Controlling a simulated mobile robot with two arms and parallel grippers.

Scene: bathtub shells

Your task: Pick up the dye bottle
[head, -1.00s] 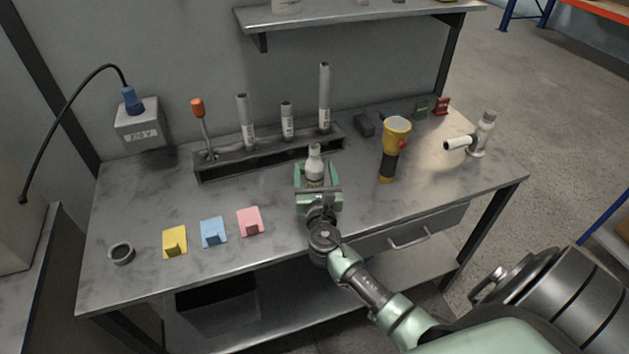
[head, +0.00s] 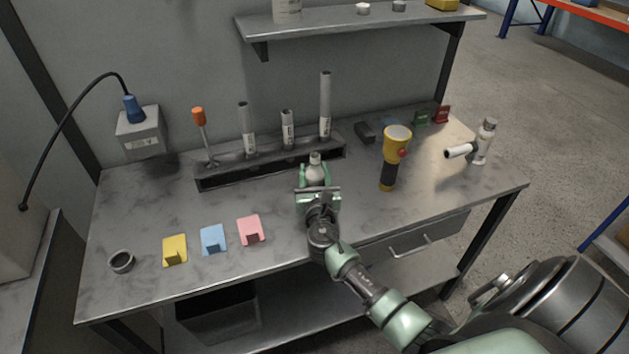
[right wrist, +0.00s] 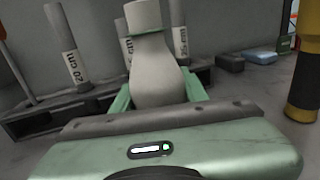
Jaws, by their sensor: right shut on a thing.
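The dye bottle (head: 316,171) is a pale grey-white bottle with a narrow neck and a wider body. It stands upright between the fingers of my right gripper (head: 317,184), near the middle of the bench. The right wrist view shows the bottle (right wrist: 154,62) large and close, with green fingers (right wrist: 160,100) on both sides of its body. The gripper is shut on it. The palm hides the bottle's base, so I cannot tell whether it touches the bench. My left gripper is not in view.
A dark rack (head: 270,164) with grey tubes and an orange-handled tool stands close behind the bottle. A yellow flashlight (head: 394,157) and a white fitting (head: 482,142) stand to the right. Yellow, blue and pink (head: 250,230) holders and a small ring (head: 121,261) lie to the left.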

